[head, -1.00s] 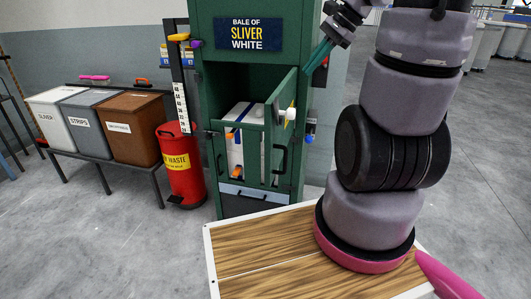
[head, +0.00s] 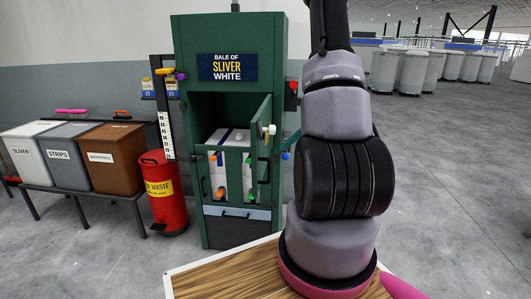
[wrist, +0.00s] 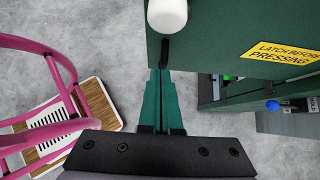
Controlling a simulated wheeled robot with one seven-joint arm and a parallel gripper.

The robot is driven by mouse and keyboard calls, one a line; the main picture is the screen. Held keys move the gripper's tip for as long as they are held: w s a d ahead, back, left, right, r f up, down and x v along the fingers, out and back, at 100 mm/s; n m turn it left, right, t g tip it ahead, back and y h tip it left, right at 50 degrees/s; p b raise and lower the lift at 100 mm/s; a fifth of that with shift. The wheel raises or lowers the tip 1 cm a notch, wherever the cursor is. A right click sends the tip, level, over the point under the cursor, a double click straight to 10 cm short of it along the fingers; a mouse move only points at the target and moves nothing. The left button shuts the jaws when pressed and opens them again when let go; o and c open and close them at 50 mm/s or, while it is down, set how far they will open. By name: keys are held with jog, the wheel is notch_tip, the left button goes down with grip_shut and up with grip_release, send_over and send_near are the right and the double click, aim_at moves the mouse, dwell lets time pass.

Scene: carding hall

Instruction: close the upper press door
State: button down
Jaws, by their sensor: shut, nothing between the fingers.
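The upper press door (head: 263,126) is green and stands swung open at the right side of the press (head: 187,60) opening, seen nearly edge-on in the head view. A white knob (head: 271,130) sits on it. In the wrist view the door (wrist: 215,40) fills the upper right, with a yellow "LATCH BEFORE PRESSING" label (wrist: 284,53) and the white knob (wrist: 167,14) at the top. My gripper (wrist: 166,76) is shut and empty, its green fingertips close to the door's edge below the knob; contact cannot be told. My arm hides most of the gripper in the head view.
A white bale (head: 232,145) shows inside the press. A red waste bin (head: 160,200) and a table with white, grey and brown bins (head: 115,175) stand to the left. Grey floor lies open at right.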

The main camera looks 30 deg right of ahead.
aim_at(258, 157)
jog(key=w+a+f, duration=0.2)
jog(key=a, duration=0.1)
jog(key=w+a+f, duration=0.1)
jog(key=a, duration=0.1)
jog(key=shift+w+f, duration=0.1)
jog(key=shift+w, duration=0.2)
jog(key=shift+w+a, duration=0.3)
jog(key=shift+a, duration=0.1)
jog(key=shift+w+a, duration=0.1)
